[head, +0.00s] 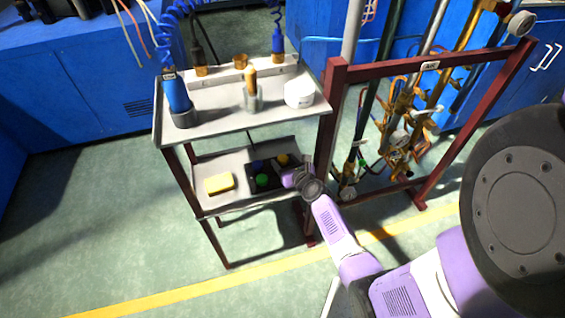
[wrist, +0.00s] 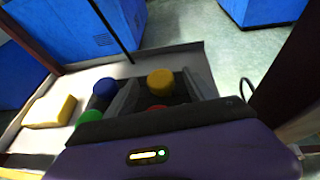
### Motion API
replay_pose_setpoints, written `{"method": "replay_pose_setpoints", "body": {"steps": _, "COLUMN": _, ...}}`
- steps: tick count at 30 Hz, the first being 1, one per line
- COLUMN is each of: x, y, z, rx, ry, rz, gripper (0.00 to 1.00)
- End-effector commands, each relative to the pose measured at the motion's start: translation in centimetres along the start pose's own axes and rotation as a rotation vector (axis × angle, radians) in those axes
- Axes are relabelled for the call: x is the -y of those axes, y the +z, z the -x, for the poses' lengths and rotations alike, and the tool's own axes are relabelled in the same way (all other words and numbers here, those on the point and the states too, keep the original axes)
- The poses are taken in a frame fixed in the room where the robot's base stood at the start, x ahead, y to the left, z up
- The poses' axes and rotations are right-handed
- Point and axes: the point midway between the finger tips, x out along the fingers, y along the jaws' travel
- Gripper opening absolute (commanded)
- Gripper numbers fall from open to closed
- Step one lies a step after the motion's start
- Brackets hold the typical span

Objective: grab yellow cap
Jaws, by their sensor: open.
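The yellow cap (head: 282,160) sits at the far right of a dark holder on the cart's lower shelf, close to my gripper (head: 290,178). In the wrist view, the yellow cap (wrist: 160,82) shows between my gripper's (wrist: 161,78) two spread dark fingers. The fingers are open and hold nothing; I cannot tell how far below or beyond the fingertips the cap is. A red cap (wrist: 157,107) is partly hidden by the gripper body. A blue cap (wrist: 105,88) and a green cap (wrist: 90,117) lie left of the left finger.
A yellow block (head: 219,183) lies on the lower shelf (head: 236,206) left of the caps. The upper shelf (head: 215,122) above carries a blue tool (head: 178,97), a wooden-handled item (head: 251,90) and a white container (head: 299,93). A dark red rack (head: 420,70) stands close at the right.

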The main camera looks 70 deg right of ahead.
Motion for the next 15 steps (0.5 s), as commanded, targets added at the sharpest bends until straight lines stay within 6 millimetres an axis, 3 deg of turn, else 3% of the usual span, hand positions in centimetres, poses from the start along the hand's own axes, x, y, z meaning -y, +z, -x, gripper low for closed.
{"method": "replay_pose_setpoints", "body": {"steps": 6, "x": 0.0, "y": -0.1, "z": -2.2, "rx": 0.0, "ry": 0.0, "rz": 0.002, "gripper": 0.63}}
{"method": "replay_pose_setpoints", "body": {"steps": 13, "x": 0.0, "y": 0.0, "z": -2.3, "rx": -0.001, "ry": 0.0, "rz": 0.001, "gripper": 0.63}}
{"method": "replay_pose_setpoints", "body": {"steps": 15, "x": 0.0, "y": 0.0, "z": -2.3, "rx": -0.001, "ry": 0.0, "rz": 0.001, "gripper": 0.53}}
